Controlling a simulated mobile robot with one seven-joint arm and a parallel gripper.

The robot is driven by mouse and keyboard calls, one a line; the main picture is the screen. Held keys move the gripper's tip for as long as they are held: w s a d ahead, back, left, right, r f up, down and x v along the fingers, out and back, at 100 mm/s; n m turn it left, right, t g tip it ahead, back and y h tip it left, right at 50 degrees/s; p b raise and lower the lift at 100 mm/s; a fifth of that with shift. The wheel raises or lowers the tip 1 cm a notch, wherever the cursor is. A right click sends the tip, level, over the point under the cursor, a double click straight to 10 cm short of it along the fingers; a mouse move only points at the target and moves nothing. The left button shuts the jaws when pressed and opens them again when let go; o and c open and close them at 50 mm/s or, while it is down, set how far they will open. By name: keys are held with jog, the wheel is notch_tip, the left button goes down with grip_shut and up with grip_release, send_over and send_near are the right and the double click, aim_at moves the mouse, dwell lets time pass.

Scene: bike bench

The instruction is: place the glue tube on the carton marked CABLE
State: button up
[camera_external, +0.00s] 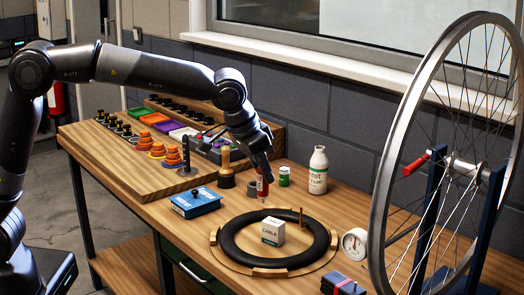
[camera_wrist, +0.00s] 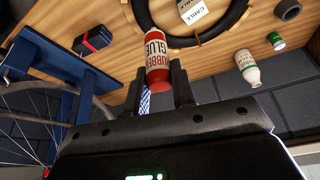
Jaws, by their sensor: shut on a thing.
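My gripper (camera_external: 263,170) is shut on the glue tube (camera_external: 263,186), a red tube with a white label, and holds it above the bench. In the wrist view the glue tube (camera_wrist: 157,58) sits between the fingers (camera_wrist: 160,88), its "RUBBER GLUE" lettering showing. The carton marked CABLE (camera_external: 273,231) is a small white and green box standing inside the black tyre ring. It also shows at the top of the wrist view (camera_wrist: 192,10). In the outside view the tube is apart from the carton, above and slightly left of it.
The black tyre (camera_external: 234,257) lies on a round wooden board around the carton. A white bottle (camera_external: 318,172) and a green can (camera_external: 284,177) stand behind. A blue box (camera_external: 195,203) lies left. A bicycle wheel (camera_external: 384,165) in a blue stand and a gauge (camera_external: 354,243) are at right.

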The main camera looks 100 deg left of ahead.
jog(key=shift+w+a+f, duration=0.35)
jog(key=shift+a+f, duration=1.45)
jog(key=shift+w+a+f, duration=0.3)
jog(key=shift+a+f, duration=1.45)
jog(key=shift+f, duration=0.1)
jog(key=shift+w+a+f, duration=0.35)
jog(key=shift+a+f, duration=1.45)
jog(key=shift+f, duration=0.1)
jog(key=o, duration=1)
jog(key=shift+c, duration=0.2)
